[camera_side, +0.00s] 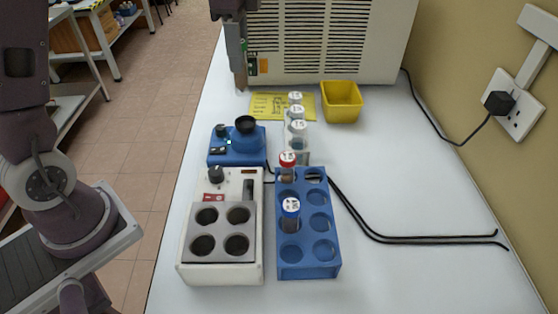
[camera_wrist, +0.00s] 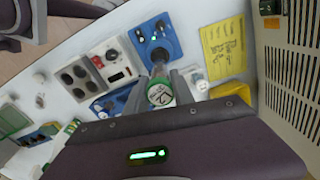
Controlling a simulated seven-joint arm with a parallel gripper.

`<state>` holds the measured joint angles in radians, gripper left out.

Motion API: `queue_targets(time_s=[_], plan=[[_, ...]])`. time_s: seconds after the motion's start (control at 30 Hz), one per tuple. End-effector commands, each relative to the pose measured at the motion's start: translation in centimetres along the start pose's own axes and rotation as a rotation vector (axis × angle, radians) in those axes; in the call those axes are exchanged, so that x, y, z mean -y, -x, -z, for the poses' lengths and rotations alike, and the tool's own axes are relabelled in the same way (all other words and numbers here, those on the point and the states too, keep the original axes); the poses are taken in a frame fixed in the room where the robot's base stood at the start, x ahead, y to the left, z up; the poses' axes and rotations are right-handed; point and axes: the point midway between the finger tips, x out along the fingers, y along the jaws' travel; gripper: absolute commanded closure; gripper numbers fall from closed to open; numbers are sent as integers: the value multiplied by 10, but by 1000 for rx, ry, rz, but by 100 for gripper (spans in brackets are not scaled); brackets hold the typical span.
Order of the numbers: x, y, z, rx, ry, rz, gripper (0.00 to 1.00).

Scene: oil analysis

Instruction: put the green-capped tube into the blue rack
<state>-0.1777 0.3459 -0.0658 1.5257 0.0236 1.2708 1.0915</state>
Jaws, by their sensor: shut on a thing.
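In the wrist view the green-capped tube (camera_wrist: 160,94) stands between the two fingers of my gripper (camera_wrist: 161,88), cap toward the camera. My gripper is shut on it. In the side view my gripper (camera_side: 240,82) is at the top, in front of the beige machine and above the table's far left part; the tube cannot be made out there. The blue rack (camera_side: 308,262) stands at the front middle of the table.
A white heater block (camera_side: 222,275) stands left of the rack. A blue mixer (camera_side: 238,148) is behind it. Several white-capped tubes (camera_side: 298,130) stand behind the rack. A yellow bin (camera_side: 341,100) and yellow sheet (camera_side: 268,105) lie farther back. Black cables (camera_side: 400,238) run right of the rack.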

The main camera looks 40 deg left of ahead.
Motion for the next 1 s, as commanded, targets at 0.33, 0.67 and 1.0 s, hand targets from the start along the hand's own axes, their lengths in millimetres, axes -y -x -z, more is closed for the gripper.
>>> queue_targets(time_s=[0.33,0.67,1.0], plan=[[0,0,0,0,0,0,100],[-13,-5,18,0,-6,0,100],[-126,-42,107,2,-11,-1,100]])
